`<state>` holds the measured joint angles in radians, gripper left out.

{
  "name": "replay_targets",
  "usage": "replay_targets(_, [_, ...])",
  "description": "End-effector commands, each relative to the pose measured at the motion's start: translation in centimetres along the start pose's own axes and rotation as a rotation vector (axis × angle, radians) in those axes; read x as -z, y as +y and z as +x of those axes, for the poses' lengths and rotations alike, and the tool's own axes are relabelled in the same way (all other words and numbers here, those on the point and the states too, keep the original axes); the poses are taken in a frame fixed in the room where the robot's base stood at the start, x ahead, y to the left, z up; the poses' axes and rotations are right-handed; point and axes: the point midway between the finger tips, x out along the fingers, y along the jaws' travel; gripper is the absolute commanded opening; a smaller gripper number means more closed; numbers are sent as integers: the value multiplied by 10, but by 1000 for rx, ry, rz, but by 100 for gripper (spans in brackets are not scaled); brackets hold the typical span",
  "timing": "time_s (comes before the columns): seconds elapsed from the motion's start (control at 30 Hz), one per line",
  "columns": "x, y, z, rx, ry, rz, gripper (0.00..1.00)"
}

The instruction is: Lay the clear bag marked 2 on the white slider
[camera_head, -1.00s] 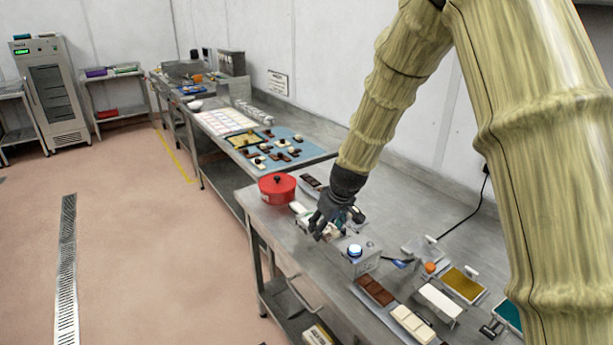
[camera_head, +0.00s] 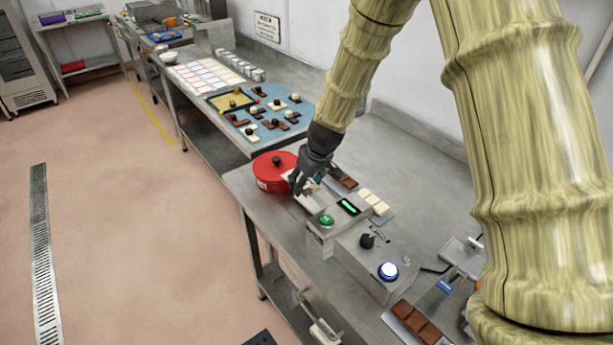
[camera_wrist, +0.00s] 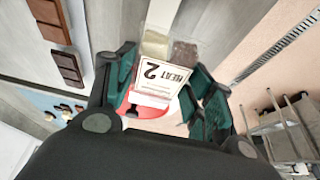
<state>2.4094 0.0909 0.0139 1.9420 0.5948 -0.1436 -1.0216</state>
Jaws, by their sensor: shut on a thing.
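The clear bag (camera_wrist: 160,78), with a white label reading "HEAT 2", is between my gripper's fingers (camera_wrist: 160,95) in the wrist view. A beige patch and a brown patch show at its far end. My gripper (camera_head: 306,185) is shut on the bag, beside the red pot and low over the near bench. In the head view the hand hides most of the bag. A pale strip (camera_head: 308,203), perhaps the white slider, shows just below the hand, by the device with the green button. I cannot tell whether the bag touches it.
The red pot (camera_head: 268,176) stands close left of my gripper. Brown bars (camera_head: 343,179) and white bars (camera_head: 373,201) lie behind. A blue mat (camera_head: 300,112) with small pieces lies on the far bench.

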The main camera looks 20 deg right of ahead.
Motion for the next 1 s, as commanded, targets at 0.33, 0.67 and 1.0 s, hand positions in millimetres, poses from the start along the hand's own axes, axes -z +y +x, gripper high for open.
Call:
replay_targets(0.33, [-20, 26, 21, -10, -7, 37, 25])
replay_targets(0.67, [-26, 24, 46, -7, -8, 33, 25])
replay_targets(1.0, [-30, 22, 60, -7, -7, 31, 25])
